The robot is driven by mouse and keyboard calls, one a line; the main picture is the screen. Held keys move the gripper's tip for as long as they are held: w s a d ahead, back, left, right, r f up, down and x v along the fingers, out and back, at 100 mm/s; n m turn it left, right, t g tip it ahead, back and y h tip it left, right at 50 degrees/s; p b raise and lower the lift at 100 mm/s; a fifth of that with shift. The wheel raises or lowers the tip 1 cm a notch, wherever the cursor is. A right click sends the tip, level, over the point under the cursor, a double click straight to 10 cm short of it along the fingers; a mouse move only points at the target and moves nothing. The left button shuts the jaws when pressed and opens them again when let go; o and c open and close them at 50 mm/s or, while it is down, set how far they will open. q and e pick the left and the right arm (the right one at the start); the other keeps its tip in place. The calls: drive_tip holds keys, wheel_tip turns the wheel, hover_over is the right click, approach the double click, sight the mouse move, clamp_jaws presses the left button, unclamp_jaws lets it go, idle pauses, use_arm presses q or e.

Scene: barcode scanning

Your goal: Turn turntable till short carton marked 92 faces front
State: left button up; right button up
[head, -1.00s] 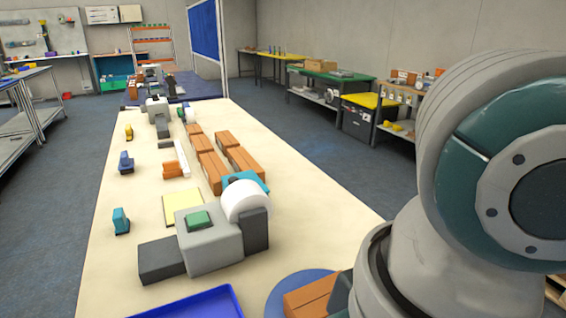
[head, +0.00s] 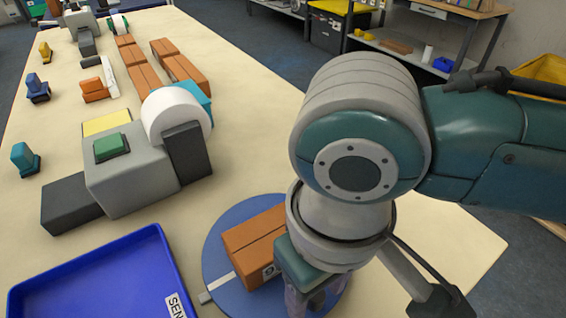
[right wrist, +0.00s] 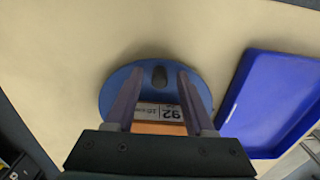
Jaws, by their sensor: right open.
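The blue turntable (head: 221,252) lies at the bottom middle of the head view, with a brown carton (head: 254,240) on it. In the right wrist view the turntable (right wrist: 117,82) shows, and the label (right wrist: 160,111) reads 92, upside down. A dark knob (right wrist: 160,76) stands on the turntable there. My right gripper (right wrist: 158,73) points down over the turntable. Its two fingers are spread on either side of the knob; contact cannot be told. My left gripper is out of view.
A blue tray (head: 152,240) lies left of the turntable, close to it. A pale pointer (head: 219,287) sits at the turntable's left edge. Behind are a grey machine (head: 130,170) with a white roll (head: 172,112) and several brown cartons (head: 184,75). The table right of my arm is clear.

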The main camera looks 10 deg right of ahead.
drive_tip(key=shift+f, duration=0.15)
drive_tip(key=shift+c, duration=0.3)
clamp_jaws()
idle(1.1)
